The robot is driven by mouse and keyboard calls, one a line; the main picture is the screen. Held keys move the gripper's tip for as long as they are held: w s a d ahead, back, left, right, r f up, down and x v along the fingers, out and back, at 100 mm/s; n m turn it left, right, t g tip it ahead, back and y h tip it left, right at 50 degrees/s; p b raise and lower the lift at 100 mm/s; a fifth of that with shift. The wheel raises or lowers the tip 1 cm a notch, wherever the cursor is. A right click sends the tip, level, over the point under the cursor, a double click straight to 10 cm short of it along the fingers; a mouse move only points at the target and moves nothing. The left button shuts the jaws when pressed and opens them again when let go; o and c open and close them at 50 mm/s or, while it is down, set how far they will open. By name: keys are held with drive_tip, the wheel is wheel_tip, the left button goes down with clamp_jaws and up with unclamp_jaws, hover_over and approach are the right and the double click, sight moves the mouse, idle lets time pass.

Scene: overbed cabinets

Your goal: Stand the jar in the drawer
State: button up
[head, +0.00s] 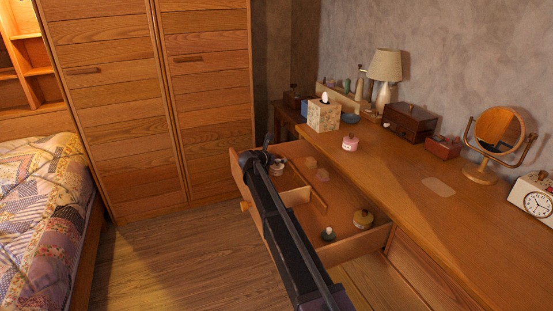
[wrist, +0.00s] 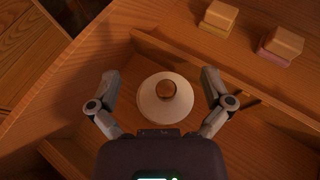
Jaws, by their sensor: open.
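A round white jar (wrist: 166,98) with a brown centre shows from above in the wrist view, seemingly upright on the drawer floor. My gripper (wrist: 160,92) is open, with one finger on each side of it and a visible gap to both. In the head view my gripper (head: 262,160) is over the far left part of the open drawer (head: 344,244), and the pale jar (head: 278,168) is partly hidden beside it. I cannot tell from the frames which jar the task means.
Wooden dividers (head: 310,187) split the drawer. Two small lidded boxes (wrist: 218,18) lie beyond one divider. A dark green bottle (head: 328,234) and a yellow jar (head: 363,218) stand at the drawer's near end. A tissue box (head: 323,116) and mirror (head: 497,132) are on the dresser.

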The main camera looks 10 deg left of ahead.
drive_tip(key=shift+r, duration=0.15)
drive_tip(key=shift+r+p, duration=0.65)
drive_tip(key=shift+p, duration=0.1)
drive_tip(key=p+v, duration=0.4)
drive_tip(key=v, duration=0.8)
